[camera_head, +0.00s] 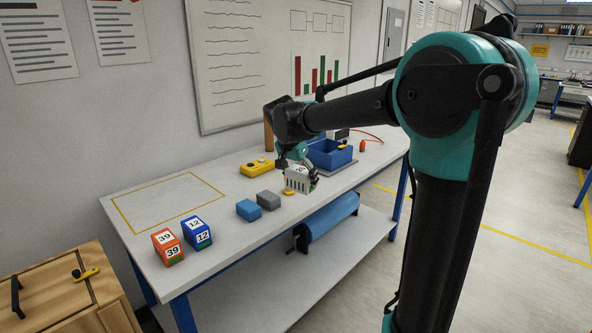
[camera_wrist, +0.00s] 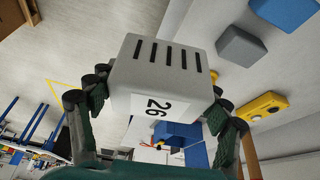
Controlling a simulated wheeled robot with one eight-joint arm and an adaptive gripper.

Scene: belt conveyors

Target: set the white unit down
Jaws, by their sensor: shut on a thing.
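The white unit (camera_head: 298,180) is a pale box with dark slots and a label. In the wrist view the white unit (camera_wrist: 168,75) fills the middle, slots and the label "26" facing the camera. My gripper (camera_head: 303,165) is shut on it over the table's front edge in the head view. In the wrist view the fingers of my gripper (camera_wrist: 158,112) press on its two sides. I cannot tell whether its underside touches the table (camera_head: 225,255).
A grey block (camera_head: 268,200), a blue block (camera_head: 248,210) and a yellow box (camera_head: 257,167) are near. An orange box (camera_head: 167,246) and a blue box (camera_head: 197,232) stand at left. A blue bin (camera_head: 328,154) stands behind. A yellow-outlined area (camera_head: 168,200) is empty.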

